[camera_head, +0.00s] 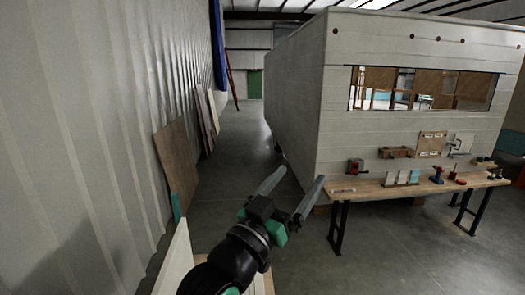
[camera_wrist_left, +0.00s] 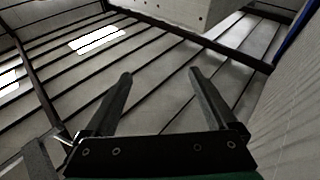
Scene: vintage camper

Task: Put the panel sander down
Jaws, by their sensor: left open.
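My left gripper (camera_head: 300,176) is raised in the lower middle of the head view, with its two long grey fingers spread apart. Nothing is between the fingers. The left wrist view shows the same open, empty gripper (camera_wrist_left: 160,74) against the ceiling. I cannot pick out the panel sander for certain in either view. Several small tools lie on or above the workbench (camera_head: 345,193) at the right, too small to name surely; the gripper is apart from them. My right gripper is not in view.
The pale camper (camera_head: 305,105) fills the right half behind the workbench. Wooden boards (camera_head: 176,165) lean on the corrugated wall at left. A pale panel edge (camera_head: 175,262) stands close to my left arm. The concrete aisle (camera_head: 240,135) between wall and camper is clear.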

